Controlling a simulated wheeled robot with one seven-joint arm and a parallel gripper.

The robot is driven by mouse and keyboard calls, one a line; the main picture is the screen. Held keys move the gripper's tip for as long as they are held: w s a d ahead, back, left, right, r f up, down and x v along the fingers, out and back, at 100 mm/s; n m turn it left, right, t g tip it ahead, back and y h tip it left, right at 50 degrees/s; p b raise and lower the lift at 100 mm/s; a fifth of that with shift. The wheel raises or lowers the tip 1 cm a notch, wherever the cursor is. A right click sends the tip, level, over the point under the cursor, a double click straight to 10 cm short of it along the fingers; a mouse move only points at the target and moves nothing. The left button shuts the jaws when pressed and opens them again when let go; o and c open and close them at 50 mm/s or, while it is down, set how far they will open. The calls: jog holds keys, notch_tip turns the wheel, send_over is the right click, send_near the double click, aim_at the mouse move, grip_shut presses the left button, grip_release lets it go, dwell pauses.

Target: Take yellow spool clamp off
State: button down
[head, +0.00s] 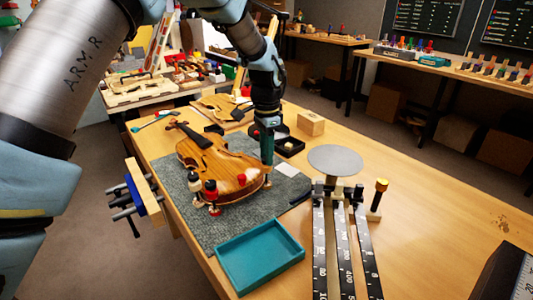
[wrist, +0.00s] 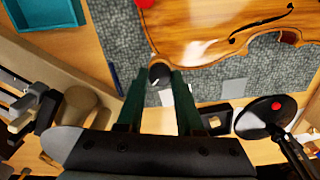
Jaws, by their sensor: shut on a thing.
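The violin body (head: 222,168) lies on a grey mat on the bench; its edge (wrist: 205,35) fills the top of the wrist view. My gripper (head: 267,158) points down at the violin's right edge. In the wrist view my gripper (wrist: 158,84) has its two green fingers on either side of a dark round knob (wrist: 160,72), the top of a spool clamp at the violin's rim. The clamp's yellow part is hidden or cannot be made out. A white-and-black clamp (head: 194,182) and a red clamp (head: 211,189) stand at the near left rim.
A teal tray (head: 258,258) stands in front of the mat, empty. A yellow-topped post (head: 378,197), black rulers (head: 344,245) and a grey disc (head: 335,160) are to the right. A wooden block (head: 311,124) and black dishes (head: 289,146) stand behind.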

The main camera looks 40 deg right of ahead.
jog(key=shift+n, duration=0.4)
jog(key=c, duration=0.5)
grip_release()
notch_tip(320, 180, up, 11)
jog(key=shift+f+b, duration=0.1)
jog(key=shift+b, duration=1.05)
